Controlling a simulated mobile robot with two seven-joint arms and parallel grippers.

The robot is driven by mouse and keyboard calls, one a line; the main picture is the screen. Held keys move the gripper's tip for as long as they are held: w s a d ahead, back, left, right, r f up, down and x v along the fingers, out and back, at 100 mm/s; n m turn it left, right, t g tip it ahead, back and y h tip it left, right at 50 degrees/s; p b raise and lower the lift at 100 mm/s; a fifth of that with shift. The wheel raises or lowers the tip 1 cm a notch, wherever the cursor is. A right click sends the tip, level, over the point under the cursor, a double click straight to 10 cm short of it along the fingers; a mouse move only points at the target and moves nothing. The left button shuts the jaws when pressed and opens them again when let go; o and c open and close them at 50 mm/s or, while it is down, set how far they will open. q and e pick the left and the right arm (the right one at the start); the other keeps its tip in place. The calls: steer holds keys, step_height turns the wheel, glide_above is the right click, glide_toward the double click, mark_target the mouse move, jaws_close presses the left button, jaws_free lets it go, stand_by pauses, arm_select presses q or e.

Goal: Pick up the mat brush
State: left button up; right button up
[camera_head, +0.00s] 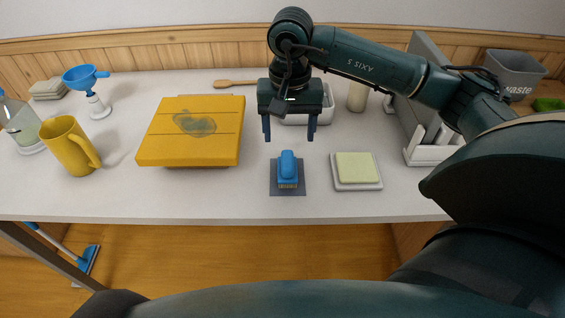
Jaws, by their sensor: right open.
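The mat brush (288,168) is blue with pale bristles at its front. It rests on a dark grey square mat (288,190) near the front of the white table. My right gripper (289,138) is above and a little behind the brush in the picture. It points down with its two fingers spread, and nothing is between them. The gripper looks apart from the brush. My left gripper does not show.
A yellow board (165,149) with a dark stain lies left of the brush. A white tray with a pale green pad (356,167) sits close on its right. A yellow mug (68,146) stands far left. A white rack (420,150) stands right.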

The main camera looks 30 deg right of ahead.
mark_target(287, 158)
step_height(287, 158, down, 5)
steer(key=shift+s, duration=0.1)
steer(key=shift+a+f+p, duration=0.15)
steer(key=shift+f+p, duration=0.35)
steer(key=shift+f, duration=2.15)
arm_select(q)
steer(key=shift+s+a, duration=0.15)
arm_select(e)
steer(key=shift+c, duration=0.5)
steer(key=c, duration=1)
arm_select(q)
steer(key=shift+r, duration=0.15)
